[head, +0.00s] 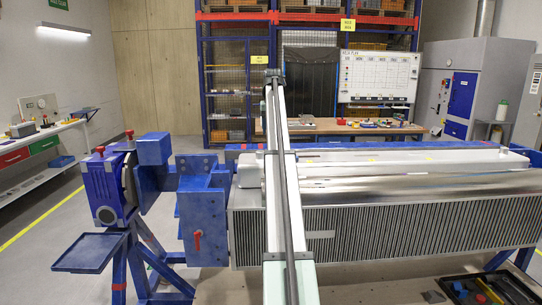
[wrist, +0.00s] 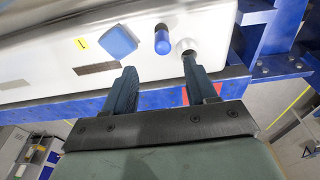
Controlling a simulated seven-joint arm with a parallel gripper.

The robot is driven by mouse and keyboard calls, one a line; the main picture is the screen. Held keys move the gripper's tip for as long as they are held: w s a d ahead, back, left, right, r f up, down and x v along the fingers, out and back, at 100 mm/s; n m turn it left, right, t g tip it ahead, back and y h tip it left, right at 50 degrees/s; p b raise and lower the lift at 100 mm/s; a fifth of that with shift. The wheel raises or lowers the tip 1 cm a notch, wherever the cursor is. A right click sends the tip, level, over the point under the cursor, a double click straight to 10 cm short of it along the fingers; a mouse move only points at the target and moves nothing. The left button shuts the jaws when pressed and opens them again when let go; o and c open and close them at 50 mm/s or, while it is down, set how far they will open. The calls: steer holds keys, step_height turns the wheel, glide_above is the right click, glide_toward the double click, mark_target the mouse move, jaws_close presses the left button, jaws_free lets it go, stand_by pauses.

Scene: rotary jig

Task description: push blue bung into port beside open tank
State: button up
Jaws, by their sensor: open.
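In the wrist view, the blue bung (wrist: 162,40) is a short blue cylinder at a pale metal face of the workpiece (wrist: 60,62). I cannot tell whether it sits in a hole there. Right of it is a round pale port (wrist: 185,46) with a dark opening, partly hidden by my right finger. Left of the bung is a blue square block (wrist: 117,40). My gripper (wrist: 159,66) is open and empty, its fingertips apart below the bung and port. In the head view the silver finned workpiece (head: 400,225) is clamped in the jig; bung and port cannot be made out.
The blue jig frame (head: 205,200) holds the workpiece at the left, with a red handle (head: 197,241) and an empty blue tray (head: 90,252). In the wrist view a blue beam (wrist: 160,99) runs below the metal face, behind my fingers. A workbench (head: 350,127) stands farther back.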

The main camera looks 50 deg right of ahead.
steer(key=f, duration=0.6)
steer(key=w+f, duration=0.1)
steer(key=f, duration=0.2)
steer(key=shift+w+d, duration=0.1)
steer(key=shift+d, duration=0.15)
jaws_close()
